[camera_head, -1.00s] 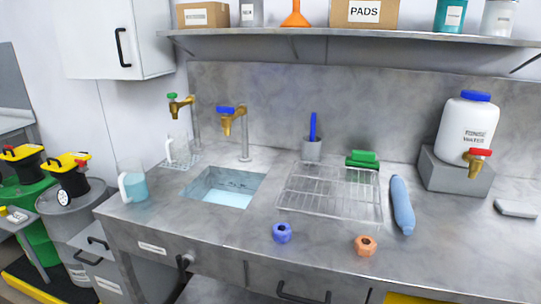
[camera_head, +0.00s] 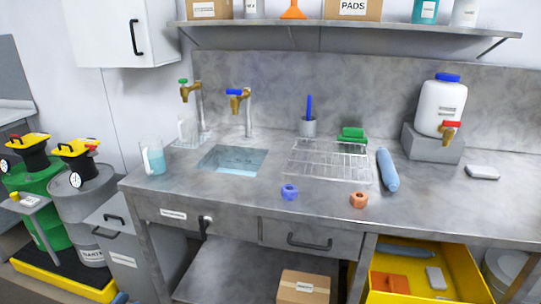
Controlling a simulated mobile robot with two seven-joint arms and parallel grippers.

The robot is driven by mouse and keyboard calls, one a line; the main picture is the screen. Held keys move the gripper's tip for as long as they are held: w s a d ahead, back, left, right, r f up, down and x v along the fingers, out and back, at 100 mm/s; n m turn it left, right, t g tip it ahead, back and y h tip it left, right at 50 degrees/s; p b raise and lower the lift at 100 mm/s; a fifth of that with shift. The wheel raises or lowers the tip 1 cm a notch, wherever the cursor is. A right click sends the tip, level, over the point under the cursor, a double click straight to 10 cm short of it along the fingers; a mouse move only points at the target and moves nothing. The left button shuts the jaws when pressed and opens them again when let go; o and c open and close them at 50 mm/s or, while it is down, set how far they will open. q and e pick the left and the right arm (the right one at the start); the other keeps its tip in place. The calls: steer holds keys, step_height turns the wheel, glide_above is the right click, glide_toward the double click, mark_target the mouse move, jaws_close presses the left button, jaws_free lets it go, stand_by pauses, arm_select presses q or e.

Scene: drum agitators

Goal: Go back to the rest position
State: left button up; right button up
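Neither of my grippers shows in the head view, so their state is hidden. In front of me is a grey stone-like workbench (camera_head: 440,200) with a sink basin (camera_head: 232,160) holding water. A jug with bluish liquid (camera_head: 153,158) stands at the bench's left end. A clear jug (camera_head: 187,130) stands under the green-handled tap (camera_head: 190,92). A blue-handled tap (camera_head: 240,98) stands behind the sink. A wire rack (camera_head: 328,160), a blue ring (camera_head: 289,192) and an orange ring (camera_head: 358,200) are on the bench.
A rinse water container (camera_head: 440,105) stands on a grey block at the right. Drums with yellow-and-black agitators stand left: a green one (camera_head: 38,176) and a grey one (camera_head: 88,205). A yellow bin (camera_head: 462,270) and a cardboard box (camera_head: 303,287) are below the bench. A shelf (camera_head: 350,29) hangs above.

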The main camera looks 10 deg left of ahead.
arm_select(q)
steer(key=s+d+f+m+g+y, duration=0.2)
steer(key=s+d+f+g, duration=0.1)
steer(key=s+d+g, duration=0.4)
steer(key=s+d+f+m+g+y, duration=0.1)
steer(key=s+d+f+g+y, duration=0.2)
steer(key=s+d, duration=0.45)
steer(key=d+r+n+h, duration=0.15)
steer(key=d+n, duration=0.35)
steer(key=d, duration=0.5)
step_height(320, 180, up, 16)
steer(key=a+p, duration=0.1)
steer(key=p, duration=2.1)
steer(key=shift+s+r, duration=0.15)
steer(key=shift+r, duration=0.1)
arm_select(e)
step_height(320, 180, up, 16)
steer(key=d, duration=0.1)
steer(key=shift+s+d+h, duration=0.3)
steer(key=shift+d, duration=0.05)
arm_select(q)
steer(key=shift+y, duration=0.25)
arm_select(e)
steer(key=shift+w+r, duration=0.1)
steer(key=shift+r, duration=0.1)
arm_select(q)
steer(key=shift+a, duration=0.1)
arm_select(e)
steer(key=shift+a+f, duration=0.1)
